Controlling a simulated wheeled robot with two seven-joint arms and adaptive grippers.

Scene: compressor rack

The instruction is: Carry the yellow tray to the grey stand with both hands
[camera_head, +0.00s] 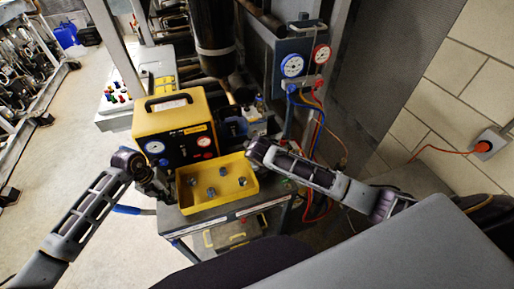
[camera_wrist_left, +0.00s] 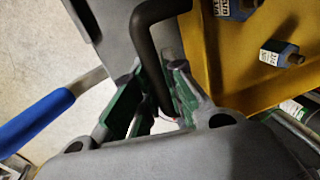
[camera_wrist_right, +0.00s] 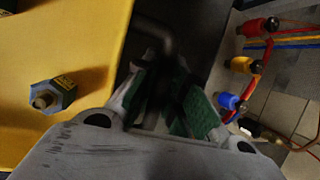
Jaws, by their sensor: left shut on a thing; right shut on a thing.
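The yellow tray (camera_head: 216,201) holds several small bolt-like parts and sits over a dark grey cart top (camera_head: 172,222) in the head view. I cannot tell whether it rests on that top or hangs just above it, nor whether the cart is the grey stand. My left gripper (camera_head: 163,184) is at the tray's left side, shut on a black bar handle (camera_wrist_left: 146,50) beside the tray. My right gripper (camera_head: 262,152) is at the right side, shut on a dark handle (camera_wrist_right: 158,38) that is partly in shadow. Hex-bodied parts show inside the tray in both wrist views.
A yellow gauge unit (camera_head: 178,128) stands right behind the tray. A gauge manifold (camera_head: 303,62) with coloured hoses hangs behind on the right. A blue bar handle (camera_head: 127,210) juts from the cart's left side. Open floor (camera_head: 70,140) lies to the left.

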